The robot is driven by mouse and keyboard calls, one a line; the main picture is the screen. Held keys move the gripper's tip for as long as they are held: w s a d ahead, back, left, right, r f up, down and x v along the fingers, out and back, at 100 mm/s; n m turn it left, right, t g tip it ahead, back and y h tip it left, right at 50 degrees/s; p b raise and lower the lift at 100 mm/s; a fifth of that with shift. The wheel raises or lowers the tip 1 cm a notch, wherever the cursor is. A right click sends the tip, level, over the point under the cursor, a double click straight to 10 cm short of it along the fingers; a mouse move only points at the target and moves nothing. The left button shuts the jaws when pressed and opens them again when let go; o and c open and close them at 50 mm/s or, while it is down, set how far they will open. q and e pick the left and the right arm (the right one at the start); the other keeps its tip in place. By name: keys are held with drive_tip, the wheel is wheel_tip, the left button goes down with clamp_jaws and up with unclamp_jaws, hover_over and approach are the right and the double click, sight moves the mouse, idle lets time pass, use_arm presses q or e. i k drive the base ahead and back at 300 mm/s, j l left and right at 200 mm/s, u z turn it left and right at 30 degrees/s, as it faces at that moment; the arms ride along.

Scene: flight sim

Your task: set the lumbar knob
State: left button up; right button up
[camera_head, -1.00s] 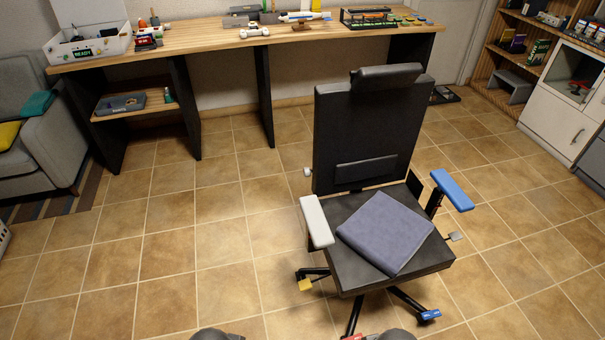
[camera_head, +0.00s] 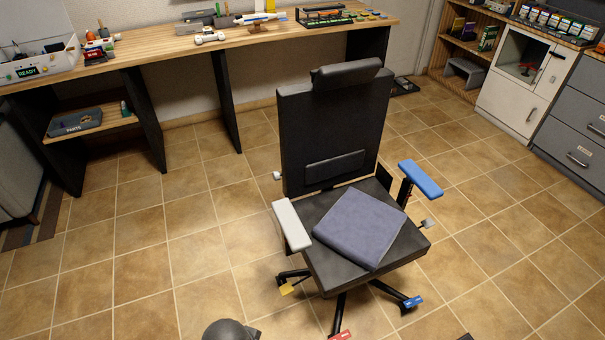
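A black office chair (camera_head: 333,125) stands on the tiled floor in the middle of the view. A dark lumbar pad (camera_head: 335,162) sits low on its backrest. A small pale knob (camera_head: 278,176) sticks out from the left edge of the backrest, beside the pad; its setting is too small to read. A grey tab (camera_head: 428,222) sticks out at the right of the seat. A rounded dark grey part of mine (camera_head: 230,331) shows at the bottom edge. Neither gripper's fingers are in view.
The chair has a white left armrest (camera_head: 291,224), a blue right armrest (camera_head: 420,179) and a blue-grey cushion (camera_head: 360,228). Its base carries yellow, red and blue tabs. A workbench (camera_head: 235,38) runs behind. Cabinets (camera_head: 520,80) stand at the right. Floor left of the chair is clear.

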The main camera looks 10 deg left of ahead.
sight(277, 176)
drive_tip(key=i+j+z, duration=0.15)
drive_tip(key=j+z, duration=0.3)
drive_tip(key=j, duration=0.75)
drive_tip(key=j+z, duration=0.4)
drive_tip(key=j, duration=1.95)
drive_tip(key=k+j+z, duration=0.1)
drive_tip(key=j, duration=1.05)
drive_tip(key=k+j, duration=0.1)
drive_tip(key=j, duration=1.1)
